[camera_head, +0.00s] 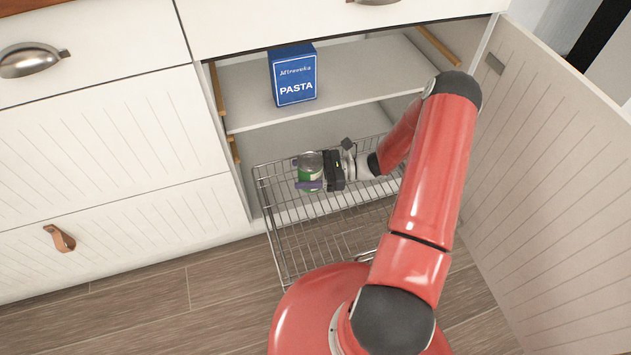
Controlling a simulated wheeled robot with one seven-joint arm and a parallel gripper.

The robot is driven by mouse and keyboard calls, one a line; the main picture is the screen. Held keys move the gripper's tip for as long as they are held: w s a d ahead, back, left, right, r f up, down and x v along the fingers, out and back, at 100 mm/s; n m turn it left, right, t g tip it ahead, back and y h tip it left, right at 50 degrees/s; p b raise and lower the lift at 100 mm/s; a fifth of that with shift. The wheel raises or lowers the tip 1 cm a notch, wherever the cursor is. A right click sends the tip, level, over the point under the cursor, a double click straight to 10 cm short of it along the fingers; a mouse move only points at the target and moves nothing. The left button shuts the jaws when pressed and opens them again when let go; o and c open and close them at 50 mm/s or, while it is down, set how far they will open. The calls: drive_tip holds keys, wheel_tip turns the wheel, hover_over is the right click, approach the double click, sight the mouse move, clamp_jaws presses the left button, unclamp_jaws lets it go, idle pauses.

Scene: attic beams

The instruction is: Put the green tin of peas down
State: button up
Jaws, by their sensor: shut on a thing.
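The green tin of peas (312,174) is upright, with a metal lid and a green label, at the wire pull-out basket (262,185) low in the open cupboard. My gripper (310,172) is shut on the tin from the right. One finger crosses the front of its label, and the other shows at its upper left. I cannot tell whether the tin's base touches the basket floor.
A blue pasta box (294,76) stands on the white shelf (370,85) above the basket. The open cupboard door (560,170) is at the right, and closed drawers (110,160) are at the left. The front of the basket looks empty.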

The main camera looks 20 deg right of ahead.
drive_tip(key=shift+f+b, duration=0.3)
drive_tip(key=shift+f, duration=3)
drive_tip(key=shift+f, duration=0.2)
drive_tip(key=o, duration=1.3)
drive_tip(key=shift+r, duration=0.25)
drive_tip(key=d, duration=0.2)
drive_tip(key=s+d, duration=0.1)
drive_tip(key=d, duration=0.4)
drive_tip(key=shift+s+d, duration=0.2)
drive_tip(key=shift+s, duration=0.1)
